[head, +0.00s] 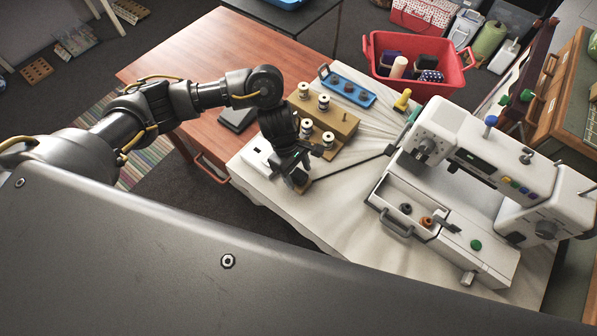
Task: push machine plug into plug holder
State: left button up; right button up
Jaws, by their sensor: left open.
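The white sewing machine (480,160) stands at the right of the cloth-covered table. A black cord (350,166) runs from its left side to my left gripper (301,172). My left gripper points down near the table's left edge, its jaws open around or beside the cord's end. The machine plug itself is hidden or too dark to tell from the gripper. A white flat block (256,157), possibly the plug holder, lies just left of the gripper and is partly covered by it. My right gripper is out of view.
A wooden rack (338,121) with several thread spools stands close behind my left gripper. Beyond it are a blue rack (352,91) and a red basket (438,88). The cloth (330,215) in front is clear.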

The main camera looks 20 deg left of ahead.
pick_arm(q)
jog(key=b+v, duration=0.1)
jog(key=v, duration=0.9)
jog(key=shift+r, duration=0.15)
